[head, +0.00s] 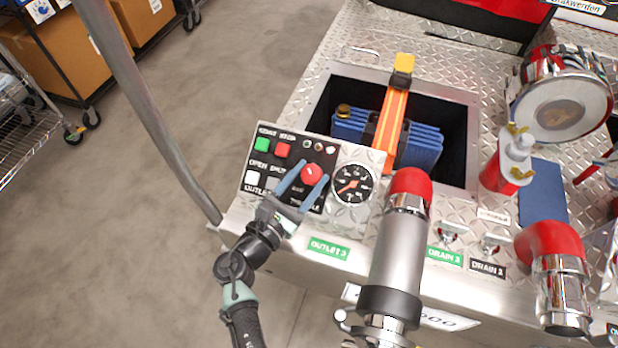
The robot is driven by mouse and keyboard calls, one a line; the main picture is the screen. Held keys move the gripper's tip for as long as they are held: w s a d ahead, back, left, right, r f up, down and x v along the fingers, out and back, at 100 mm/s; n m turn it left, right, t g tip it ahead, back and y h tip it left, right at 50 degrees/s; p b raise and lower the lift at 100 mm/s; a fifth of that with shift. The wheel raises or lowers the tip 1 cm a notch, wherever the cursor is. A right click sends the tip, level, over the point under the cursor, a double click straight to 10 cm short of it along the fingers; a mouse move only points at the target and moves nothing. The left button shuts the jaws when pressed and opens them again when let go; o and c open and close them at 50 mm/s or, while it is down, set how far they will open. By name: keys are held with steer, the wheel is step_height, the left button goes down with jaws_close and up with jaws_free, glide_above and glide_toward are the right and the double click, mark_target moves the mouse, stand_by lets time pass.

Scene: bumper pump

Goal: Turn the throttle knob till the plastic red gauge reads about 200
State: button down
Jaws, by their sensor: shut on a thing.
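The throttle knob (312,173) is a round red knob on the black control panel. My gripper (312,183) comes from the lower left with its two blue fingers on either side of the knob, shut on it. The gauge (352,185) is a round black dial with a silver rim and a red-orange needle, just right of the knob. The needle points to the lower left; the numbers are too small to read. Part of the panel's lower lettering is hidden behind my fingers.
Green (262,144) and red (283,149) buttons and a white button (252,177) sit left of the knob. A grey pipe with a red cap (410,182) stands close right of the gauge. Behind the panel is an open bay with a blue folded hose (425,147).

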steer(key=m+g+h+b, duration=0.1)
steer(key=m, duration=0.1)
steer(key=m+g+h+b, duration=0.1)
steer(key=m+g, duration=0.1)
steer(key=m+g+h+b, duration=0.1)
steer(key=m, duration=0.1)
steer(key=shift+w+a+f+h, duration=0.1)
steer(key=shift+w+a+h, duration=0.15)
steer(key=shift+h, duration=0.05)
steer(key=m+g+h+b, duration=0.1)
steer(key=m+g+b, duration=0.2)
steer(key=m+g, duration=0.2)
steer(key=shift+m+g, duration=0.3)
steer(key=shift+g, duration=0.1)
steer(key=shift+r, duration=0.2)
steer(key=shift+c, duration=1.4)
jaws_free()
steer(key=b+v, duration=0.1)
steer(key=v, duration=1.2)
steer(key=shift+w, duration=0.2)
steer(key=shift+f, duration=0.1)
